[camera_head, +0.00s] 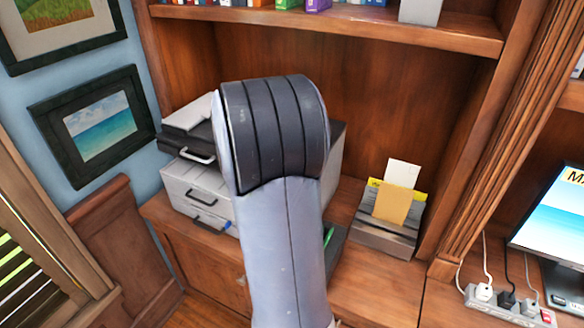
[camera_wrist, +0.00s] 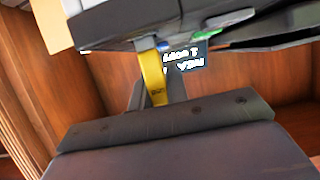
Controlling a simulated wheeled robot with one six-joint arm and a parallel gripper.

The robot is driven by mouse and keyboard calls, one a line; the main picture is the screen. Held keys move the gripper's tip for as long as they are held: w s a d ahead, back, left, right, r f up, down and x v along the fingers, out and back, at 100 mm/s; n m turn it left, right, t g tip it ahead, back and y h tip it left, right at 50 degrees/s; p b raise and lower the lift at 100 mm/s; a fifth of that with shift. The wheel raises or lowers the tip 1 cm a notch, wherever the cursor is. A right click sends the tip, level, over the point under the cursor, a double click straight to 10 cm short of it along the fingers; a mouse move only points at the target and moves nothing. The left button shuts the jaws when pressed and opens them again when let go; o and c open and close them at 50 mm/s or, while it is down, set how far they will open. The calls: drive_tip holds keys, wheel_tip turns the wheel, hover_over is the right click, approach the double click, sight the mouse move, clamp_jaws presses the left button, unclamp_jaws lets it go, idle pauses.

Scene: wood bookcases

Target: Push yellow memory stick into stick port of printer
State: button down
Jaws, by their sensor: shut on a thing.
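The printer (camera_head: 198,188), white and dark grey, stands on the cabinet top in the head view, partly hidden behind my arm. In the wrist view a dark grey body (camera_wrist: 125,22), seemingly the printer, spans the top, with a dark label (camera_wrist: 187,56) of white upturned letters. The yellow memory stick (camera_wrist: 154,78) points up from my gripper (camera_wrist: 157,92), which is shut on it. Its upper end meets or overlaps the edge of the dark body beside the label. I cannot tell how far it is in a port. Gripper and stick are hidden in the head view.
A grey paper holder (camera_head: 385,238) with a tan envelope stands right of the printer. A dark tray with a green item (camera_head: 328,237) shows beside my arm. A shelf (camera_head: 350,25) runs above. A power strip (camera_head: 505,305) and monitor (camera_head: 555,225) are at right.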

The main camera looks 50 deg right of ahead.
drive_tip(key=shift+f, duration=0.5)
drive_tip(key=c, duration=1.3)
unclamp_jaws()
drive_tip(key=shift+r, duration=0.1)
drive_tip(key=v, duration=1)
drive_tip(key=shift+s+a, duration=0.15)
drive_tip(key=shift+a, duration=0.25)
drive_tip(key=shift+d, duration=0.1)
